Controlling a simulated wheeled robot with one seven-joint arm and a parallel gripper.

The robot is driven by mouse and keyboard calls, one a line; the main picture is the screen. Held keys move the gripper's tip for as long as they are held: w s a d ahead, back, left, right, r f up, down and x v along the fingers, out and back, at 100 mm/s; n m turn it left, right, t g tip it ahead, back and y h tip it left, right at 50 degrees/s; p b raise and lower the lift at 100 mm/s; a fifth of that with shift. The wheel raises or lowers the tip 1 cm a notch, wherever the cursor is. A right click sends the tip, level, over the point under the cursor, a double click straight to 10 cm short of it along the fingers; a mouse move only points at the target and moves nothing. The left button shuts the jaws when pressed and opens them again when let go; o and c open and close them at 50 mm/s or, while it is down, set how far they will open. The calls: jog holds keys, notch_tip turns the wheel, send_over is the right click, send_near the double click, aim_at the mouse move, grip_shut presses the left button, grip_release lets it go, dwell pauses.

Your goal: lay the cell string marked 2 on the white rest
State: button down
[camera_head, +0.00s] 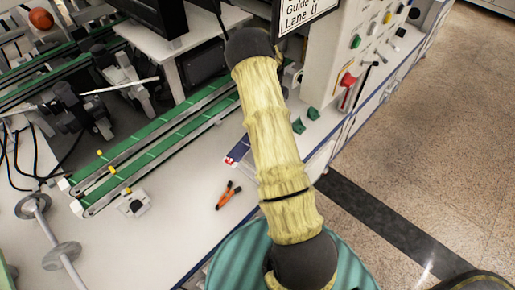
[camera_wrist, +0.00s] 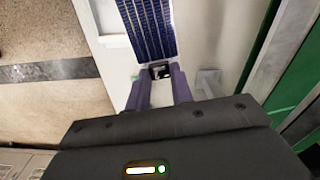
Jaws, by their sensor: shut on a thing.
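My gripper (camera_wrist: 160,76) shows in the wrist view, its two purple fingers shut on the near end of a cell string (camera_wrist: 147,28). The string is a dark blue strip with pale grid lines and runs away from the fingers to the top edge. A black and white end piece (camera_wrist: 160,71) sits between the fingertips; I cannot read a number on it. In the head view my arm hides the gripper; a blue strip with a red and white end (camera_head: 231,161) shows beside the arm. I cannot surely tell which white part is the white rest.
Green conveyor lanes (camera_head: 155,150) run across the white table at left. A control panel with a red button (camera_head: 348,79) stands at upper right.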

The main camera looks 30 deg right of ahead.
jog(key=d+m, duration=0.2)
jog(key=d, duration=0.2)
jog(key=shift+s+d+r, duration=0.1)
jog(key=shift+d, duration=0.05)
notch_tip(320, 180, down, 6)
dwell(0.3)
jog(key=shift+f, duration=0.2)
jog(key=shift+f, duration=1.8)
jog(key=shift+f+b, duration=0.45)
jog(key=c, duration=1.2)
grip_release()
jog(key=shift+c, duration=0.2)
